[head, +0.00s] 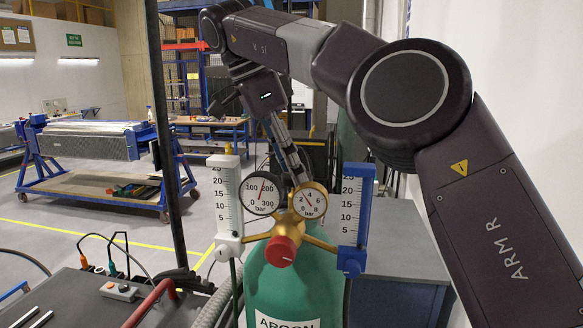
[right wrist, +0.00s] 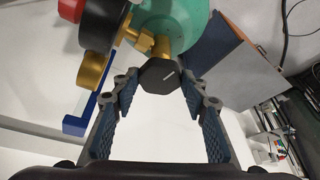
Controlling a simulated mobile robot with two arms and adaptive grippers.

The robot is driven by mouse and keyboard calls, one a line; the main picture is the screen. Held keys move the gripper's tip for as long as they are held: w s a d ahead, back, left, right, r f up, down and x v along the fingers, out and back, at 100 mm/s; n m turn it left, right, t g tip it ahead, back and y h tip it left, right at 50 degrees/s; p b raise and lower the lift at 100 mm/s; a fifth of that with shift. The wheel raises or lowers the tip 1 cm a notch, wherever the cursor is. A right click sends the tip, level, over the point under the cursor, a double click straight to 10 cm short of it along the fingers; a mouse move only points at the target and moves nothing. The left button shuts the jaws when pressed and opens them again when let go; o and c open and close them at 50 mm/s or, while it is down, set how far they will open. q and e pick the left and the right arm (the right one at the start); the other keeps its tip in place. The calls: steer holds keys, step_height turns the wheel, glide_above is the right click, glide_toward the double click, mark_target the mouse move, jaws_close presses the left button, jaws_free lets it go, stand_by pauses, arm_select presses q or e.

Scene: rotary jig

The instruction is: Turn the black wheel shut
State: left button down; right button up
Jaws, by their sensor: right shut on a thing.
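The black wheel (right wrist: 160,76) shows in the right wrist view as a dark faceted knob with a pale line on its face, on a brass stem beside the green argon cylinder (head: 292,290). My right gripper (right wrist: 161,82) has its two fingers on either side of the wheel and is shut on it. In the head view my right gripper (head: 291,165) reaches down behind the two gauges. There the wheel is hidden behind the gauges and fingers. My left gripper is in neither view.
A brass regulator with a red knob (head: 281,251), a left gauge (head: 259,194) and a right gauge (head: 310,200) sits in front. A white flow tube (head: 226,205) and a blue one (head: 354,215) flank it. A dark post (head: 166,130) stands left.

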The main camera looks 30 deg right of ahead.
stand_by(0.4)
steer(key=o, duration=1.2)
steer(key=shift+c, duration=0.2)
